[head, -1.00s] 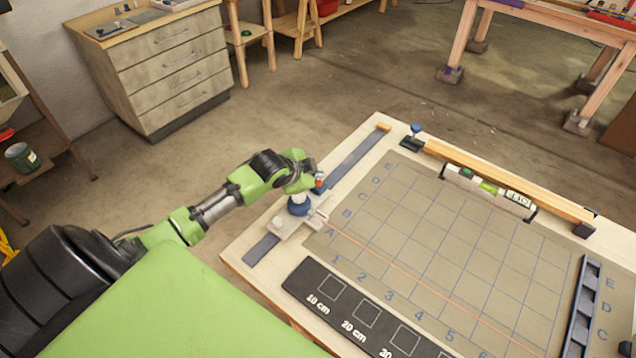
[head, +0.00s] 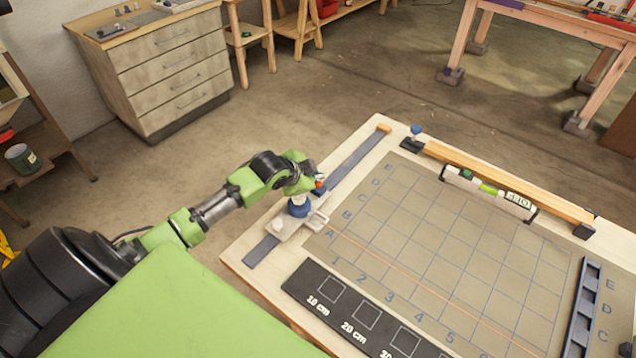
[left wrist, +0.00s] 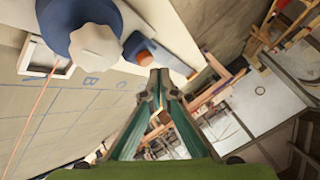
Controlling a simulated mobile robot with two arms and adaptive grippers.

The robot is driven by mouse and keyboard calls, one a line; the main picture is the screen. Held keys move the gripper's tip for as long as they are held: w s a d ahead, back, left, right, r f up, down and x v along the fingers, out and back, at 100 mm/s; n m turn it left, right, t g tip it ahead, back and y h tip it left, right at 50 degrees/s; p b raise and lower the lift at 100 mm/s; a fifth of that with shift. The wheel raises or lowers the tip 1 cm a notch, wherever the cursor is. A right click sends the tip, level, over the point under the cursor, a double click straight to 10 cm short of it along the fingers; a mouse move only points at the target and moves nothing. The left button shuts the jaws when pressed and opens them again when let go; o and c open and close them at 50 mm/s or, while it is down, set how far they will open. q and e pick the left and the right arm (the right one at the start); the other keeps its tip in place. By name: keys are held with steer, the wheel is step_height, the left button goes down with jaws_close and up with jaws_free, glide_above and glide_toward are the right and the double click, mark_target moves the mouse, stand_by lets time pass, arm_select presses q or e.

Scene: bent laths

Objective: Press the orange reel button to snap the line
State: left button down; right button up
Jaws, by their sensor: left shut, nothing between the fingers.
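The orange reel button (head: 319,184) sits on a small blue block by the dark rail, and it also shows in the left wrist view (left wrist: 146,57). Beside it is the blue reel (head: 299,208) with a white knob, on a pale carriage (head: 283,229); the reel also shows in the left wrist view (left wrist: 64,22). A thin orange line (head: 420,280) runs from the carriage across the gridded board (head: 430,225). My left gripper (left wrist: 160,82) is shut and empty, its tips close to the button; I cannot tell whether they touch. My right gripper is not in view.
A dark strip (head: 350,315) with marked squares lies along the board's near edge. A spirit level (head: 490,192) and a yellow wooden bar (head: 500,178) lie at the far edge. A dark ridged rail (head: 583,310) stands at the right. The board's middle is clear apart from the line.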

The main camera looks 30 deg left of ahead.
mark_target(317, 185)
arm_select(q)
steer(key=shift+f, duration=0.15)
steer(key=shift+f, duration=0.25)
steer(key=shift+f+b, duration=0.3)
steer(key=shift+f, duration=0.4)
stand_by(0.8)
steer(key=shift+r, duration=0.1)
steer(key=shift+r+p, duration=0.95)
steer(key=shift+p, duration=0.25)
step_height(317, 185, up, 5)
steer(key=p, duration=0.5)
steer(key=shift+r, duration=0.15)
